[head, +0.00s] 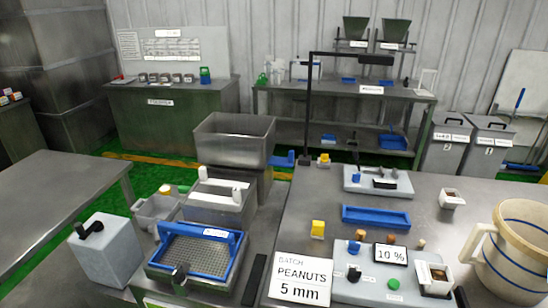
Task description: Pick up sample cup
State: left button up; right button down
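Two small white square cups that could be the sample cup are in the head view. One cup (434,281) stands at the right end of the grey control panel, with dark brown contents. The other cup (452,200) stands farther back on the steel bench, also with something brown inside. I cannot tell which of them is the sample cup. Both stand upright with no gripper touching them. Neither of my grippers shows in this view.
A large cream jug (512,255) with blue stripes stands close right of the nearer cup. The grey panel (375,290) carries knobs and a "10 %" display (391,254). A blue tray (376,216) lies behind. A blue-framed sieve (198,252) stands left. Bare bench lies around the farther cup.

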aim_at(437, 279)
jog(key=z, duration=1.3)
